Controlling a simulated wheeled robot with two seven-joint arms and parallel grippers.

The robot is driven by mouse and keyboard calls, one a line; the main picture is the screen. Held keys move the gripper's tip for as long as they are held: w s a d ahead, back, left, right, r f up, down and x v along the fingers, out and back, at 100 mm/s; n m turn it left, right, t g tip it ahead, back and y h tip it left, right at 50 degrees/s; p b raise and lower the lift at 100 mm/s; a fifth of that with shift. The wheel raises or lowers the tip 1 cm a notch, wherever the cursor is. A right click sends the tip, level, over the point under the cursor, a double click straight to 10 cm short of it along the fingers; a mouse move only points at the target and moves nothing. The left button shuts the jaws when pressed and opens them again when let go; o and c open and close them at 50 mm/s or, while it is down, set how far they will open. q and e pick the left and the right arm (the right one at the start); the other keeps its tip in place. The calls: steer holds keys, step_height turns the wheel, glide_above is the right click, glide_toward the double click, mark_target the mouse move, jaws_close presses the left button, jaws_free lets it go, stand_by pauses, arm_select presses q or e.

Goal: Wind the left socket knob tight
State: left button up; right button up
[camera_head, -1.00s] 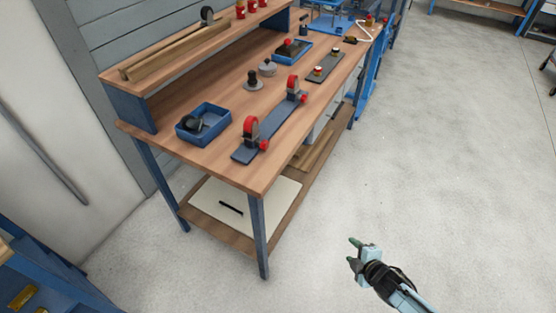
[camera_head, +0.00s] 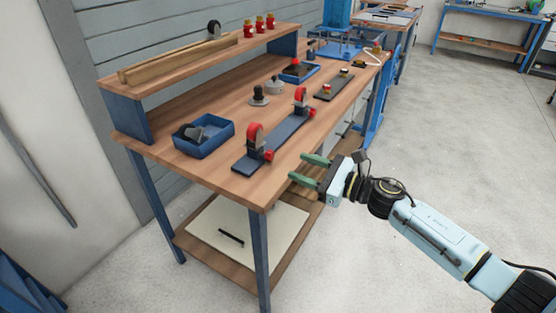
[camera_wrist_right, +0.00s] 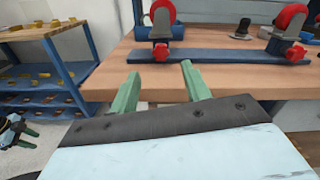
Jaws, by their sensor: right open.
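A dark rail (camera_head: 283,137) lies along the bench's front edge and bears two upright sockets with red rings. The left socket (camera_head: 254,135) is the nearer one; its red knob (camera_head: 268,156) faces the front edge. In the right wrist view the left socket knob (camera_wrist_right: 161,51) shows just beyond and between my fingers. My right gripper (camera_head: 299,168) is open and empty, just off the front edge, apart from the knob. Its two green fingers (camera_wrist_right: 160,72) point at the bench. My left gripper (camera_wrist_right: 24,134) shows small at the lower left of the right wrist view; its opening is unclear.
The right socket (camera_head: 300,100) stands at the rail's far end. A blue tray (camera_head: 226,133) with a dark part lies left of the rail. A dark plate (camera_head: 338,84) lies farther along the wooden bench (camera_head: 200,172). The floor right of the bench is clear.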

mark_target(272, 156)
steer(key=x, duration=0.6)
steer(key=shift+w+a+b, duration=0.1)
steer(key=shift+w+b, duration=0.05)
steer(key=shift+b, duration=0.25)
arm_select(q)
steer(key=shift+w+d+r, duration=0.25)
steer(key=shift+d+r, duration=0.15)
steer(key=shift+r, duration=0.25)
steer(key=shift+w+d+r, duration=0.2)
steer(key=shift+d+r, duration=0.2)
steer(key=shift+r, duration=0.2)
arm_select(e)
steer(key=shift+w+a, duration=0.4)
steer(key=shift+a, duration=0.1)
steer(key=shift+c, duration=0.5)
steer(key=c, duration=0.9)
